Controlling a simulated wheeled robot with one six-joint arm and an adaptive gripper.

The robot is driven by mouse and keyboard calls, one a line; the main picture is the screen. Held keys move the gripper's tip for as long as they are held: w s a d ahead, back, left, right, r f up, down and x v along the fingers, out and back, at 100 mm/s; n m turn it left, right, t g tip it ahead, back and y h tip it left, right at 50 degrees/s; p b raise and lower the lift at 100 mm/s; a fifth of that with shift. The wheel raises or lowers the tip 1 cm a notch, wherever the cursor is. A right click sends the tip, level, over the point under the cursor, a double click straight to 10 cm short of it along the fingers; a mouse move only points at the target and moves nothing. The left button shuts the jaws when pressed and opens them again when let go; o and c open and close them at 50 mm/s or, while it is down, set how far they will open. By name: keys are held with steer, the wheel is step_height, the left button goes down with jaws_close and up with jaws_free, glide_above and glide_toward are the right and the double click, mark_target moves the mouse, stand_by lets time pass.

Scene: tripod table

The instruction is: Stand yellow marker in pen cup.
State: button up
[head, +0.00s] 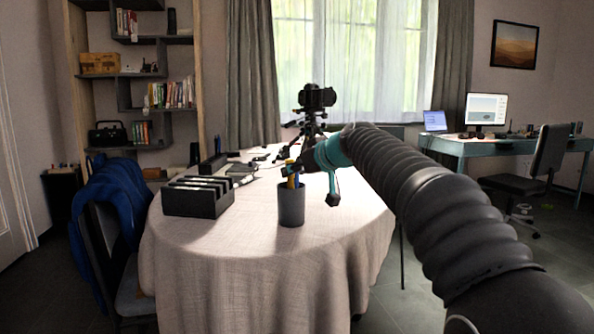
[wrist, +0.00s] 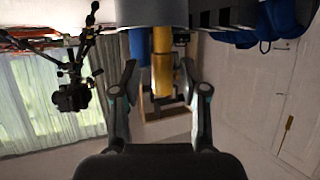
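The dark grey pen cup (head: 291,206) stands upright on the round table, and its grey side also shows at the top of the wrist view (wrist: 155,14). The yellow marker (wrist: 162,60) sticks out of the cup's mouth, with its lower part hidden by the cup. It also shows in the head view (head: 291,181). My gripper (wrist: 158,75) is open, with one finger on each side of the yellow marker and gaps showing between. In the head view my gripper (head: 304,166) is just above the cup, partly hidden by my arm.
A blue pen (wrist: 138,45) stands in the cup beside the yellow marker. A black slotted box (head: 197,197) is left of the cup. A camera on a tripod (head: 316,97) stands behind. The table's front cloth (head: 250,245) is clear.

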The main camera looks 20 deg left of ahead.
steer(key=v, duration=1.2)
stand_by(0.8)
